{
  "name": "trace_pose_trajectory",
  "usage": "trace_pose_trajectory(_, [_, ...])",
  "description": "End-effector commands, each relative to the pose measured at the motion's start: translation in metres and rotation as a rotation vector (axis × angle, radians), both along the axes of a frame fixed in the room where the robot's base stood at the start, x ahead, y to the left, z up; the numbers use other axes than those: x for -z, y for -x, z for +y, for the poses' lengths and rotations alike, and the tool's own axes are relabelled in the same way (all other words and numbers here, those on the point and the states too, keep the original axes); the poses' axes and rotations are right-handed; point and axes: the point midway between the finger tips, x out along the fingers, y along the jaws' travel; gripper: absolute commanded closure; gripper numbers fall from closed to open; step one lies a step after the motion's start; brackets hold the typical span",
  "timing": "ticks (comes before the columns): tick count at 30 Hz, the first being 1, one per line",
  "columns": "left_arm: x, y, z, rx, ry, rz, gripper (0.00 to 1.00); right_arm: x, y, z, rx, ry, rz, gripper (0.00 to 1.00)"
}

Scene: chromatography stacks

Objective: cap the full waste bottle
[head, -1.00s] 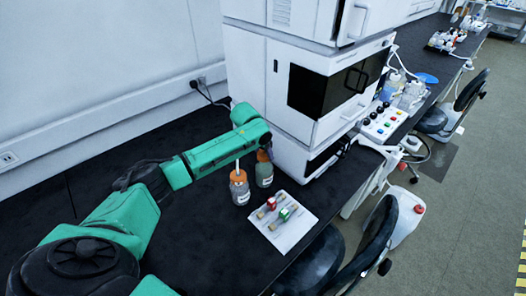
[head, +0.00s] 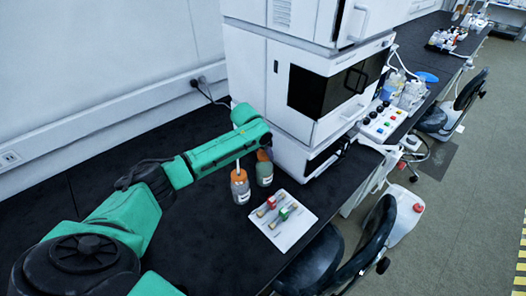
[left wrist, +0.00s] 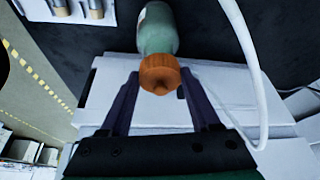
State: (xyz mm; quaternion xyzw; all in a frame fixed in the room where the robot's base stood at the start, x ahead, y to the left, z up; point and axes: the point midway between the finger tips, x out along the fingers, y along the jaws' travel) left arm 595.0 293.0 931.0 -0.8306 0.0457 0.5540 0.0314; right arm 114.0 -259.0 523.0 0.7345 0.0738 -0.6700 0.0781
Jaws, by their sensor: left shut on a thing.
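The green-filled waste bottle (head: 264,175) stands upright on the black bench at the foot of the instrument stack. An orange cap (left wrist: 160,74) is at its mouth, and the bottle also shows in the left wrist view (left wrist: 157,30). My left gripper (left wrist: 159,80) is shut on the orange cap, one finger on each side of it. In the head view my wrist hides most of the fingers. Whether the cap is fully seated cannot be told. My right gripper is not in view.
A clearer bottle (head: 241,190) with an orange top and a white tube stands left of the green one. A white tray (head: 291,236) with small coloured fittings lies in front. The instrument stack (head: 290,120) rises close behind. A white tube (left wrist: 250,60) passes near my gripper.

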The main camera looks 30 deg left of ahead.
Motion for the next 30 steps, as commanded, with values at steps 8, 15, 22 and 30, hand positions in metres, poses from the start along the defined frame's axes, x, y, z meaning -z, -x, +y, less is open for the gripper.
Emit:
trace_pose_trajectory(8, [-0.0003,0.0001,-0.0004,0.0,0.001,0.0,0.89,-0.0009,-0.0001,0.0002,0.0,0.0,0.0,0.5])
trace_pose_trajectory(15, [-0.0012,0.0002,-0.0013,0.001,0.002,0.0,0.89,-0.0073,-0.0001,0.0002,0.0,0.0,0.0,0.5])
trace_pose_trajectory(22, [0.0003,0.0003,-0.0013,0.001,0.002,0.0,0.89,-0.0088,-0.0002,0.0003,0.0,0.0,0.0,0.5])
trace_pose_trajectory(30, [0.0002,0.0003,-0.001,0.0,0.001,0.0,0.89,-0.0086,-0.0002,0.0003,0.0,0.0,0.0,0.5])
